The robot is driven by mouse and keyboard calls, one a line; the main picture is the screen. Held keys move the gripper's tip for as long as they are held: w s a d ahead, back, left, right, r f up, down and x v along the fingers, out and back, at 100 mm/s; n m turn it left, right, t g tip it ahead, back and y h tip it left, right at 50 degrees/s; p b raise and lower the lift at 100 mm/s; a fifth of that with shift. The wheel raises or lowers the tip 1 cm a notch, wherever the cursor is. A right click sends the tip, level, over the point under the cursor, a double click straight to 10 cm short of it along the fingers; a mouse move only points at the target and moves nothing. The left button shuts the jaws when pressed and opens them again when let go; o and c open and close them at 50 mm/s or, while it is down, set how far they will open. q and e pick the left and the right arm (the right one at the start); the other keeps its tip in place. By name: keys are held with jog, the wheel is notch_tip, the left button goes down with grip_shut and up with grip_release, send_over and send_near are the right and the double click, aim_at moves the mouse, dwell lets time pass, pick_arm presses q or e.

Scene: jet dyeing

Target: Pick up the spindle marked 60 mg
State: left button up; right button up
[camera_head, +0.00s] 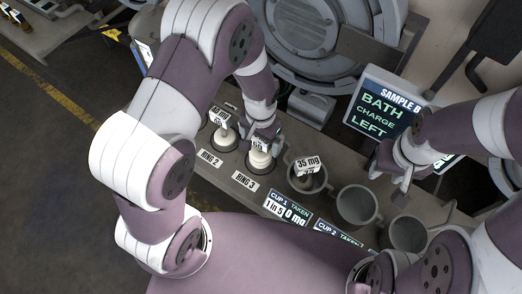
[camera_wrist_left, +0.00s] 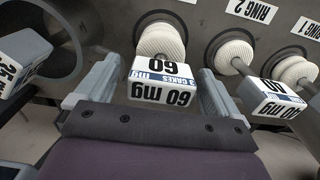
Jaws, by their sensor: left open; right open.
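The spindle marked 60 mg (camera_head: 260,160) stands at the ring 3 place on the grey bench, a pale ribbed stack under a white label block. In the left wrist view its 60 mg label block (camera_wrist_left: 160,82) sits between the two fingers of my left gripper (camera_wrist_left: 158,92). The fingers are apart, with a visible gap on each side of the block. In the head view my left gripper (camera_head: 262,132) is over the top of this spindle and partly hides it. My right gripper (camera_head: 388,165) is open and empty, in front of the sign.
Another labelled spindle (camera_head: 224,134) stands at ring 2, close beside. A spindle marked 35 mg (camera_head: 307,164) is in the nearest grey cup. Two more cups (camera_head: 358,207) (camera_head: 407,234) stand to the right. A screen (camera_head: 382,107) reads "SAMPLE B, BATH CHARGE LEFT".

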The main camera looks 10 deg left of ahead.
pick_arm(q)
jog(key=shift+w+f, duration=0.1)
jog(key=shift+a, duration=0.1)
jog(key=c, duration=0.8)
grip_shut()
